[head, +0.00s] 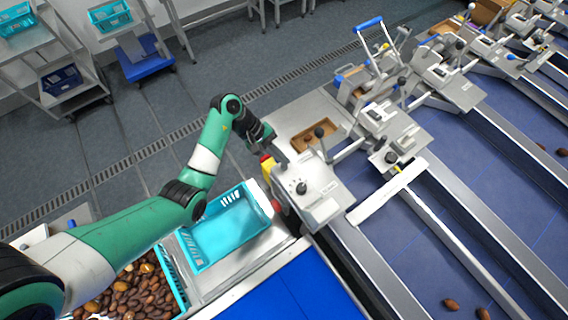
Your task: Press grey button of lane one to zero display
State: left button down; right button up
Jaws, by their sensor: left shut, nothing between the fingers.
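I cannot make out the grey button or the display at this size. Whether the fingertips touch the box cannot be told. My right gripper is not in view.
A turquoise crate (268,199) sits left of the box, and a crate of brown dates (132,290) stands lower left. A red button (277,206) is on the box's side. A brown tray (306,138) lies behind. More lane stations continue to the upper right.

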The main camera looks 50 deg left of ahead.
pick_arm(q)
jog(key=shift+f, duration=0.1)
jog(key=shift+f+b, duration=0.35)
jog(key=shift+f+b, duration=0.4)
jog(key=shift+f, duration=0.05)
dwell(0.5)
jog(key=shift+r+p, duration=0.7)
jog(key=shift+r, duration=0.2)
notch_tip(320, 180, up, 5)
jog(key=p, duration=0.4)
jog(key=shift+r, duration=0.1)
dwell(0.5)
